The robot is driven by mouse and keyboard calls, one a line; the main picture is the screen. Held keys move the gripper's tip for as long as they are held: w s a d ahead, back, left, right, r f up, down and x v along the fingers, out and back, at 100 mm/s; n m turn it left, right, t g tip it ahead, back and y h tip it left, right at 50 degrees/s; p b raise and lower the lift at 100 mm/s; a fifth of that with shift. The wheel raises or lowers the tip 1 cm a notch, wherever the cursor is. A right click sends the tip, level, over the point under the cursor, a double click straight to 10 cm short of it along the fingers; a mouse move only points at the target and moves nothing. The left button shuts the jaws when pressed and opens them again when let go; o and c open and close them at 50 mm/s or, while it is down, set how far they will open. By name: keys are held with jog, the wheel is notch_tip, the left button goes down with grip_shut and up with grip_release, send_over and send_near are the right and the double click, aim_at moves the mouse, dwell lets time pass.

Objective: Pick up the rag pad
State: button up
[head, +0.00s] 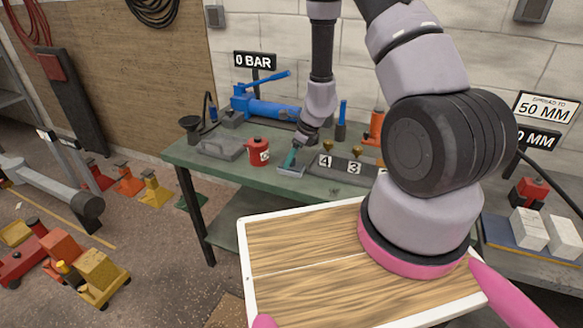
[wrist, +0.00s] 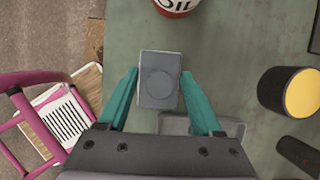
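My gripper (wrist: 159,75) points down over the green bench, its two teal fingers apart. It also shows in the head view (head: 290,158). A grey rectangular block with a round mark on its face (wrist: 159,88) lies in view between the fingertips, with a narrow gap on each side. It may be the rag pad; no cloth texture shows. I cannot tell its height relative to the fingertips. A shallow grey tray (wrist: 232,127) lies partly hidden behind the right finger; it shows below the gripper in the head view (head: 292,171).
A red oil can (head: 258,152) stands close by on the green bench (head: 225,164). A grey lidded box (head: 222,147), a blue pump (head: 265,109) and a numbered dark block (head: 345,170) are also there. A yellow-faced dark cylinder (wrist: 295,91) stands right in the wrist view.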

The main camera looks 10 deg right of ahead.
grip_shut()
jog(key=shift+r, duration=0.15)
notch_tip(320, 180, up, 10)
jog(key=shift+f, duration=0.15)
dwell(0.4)
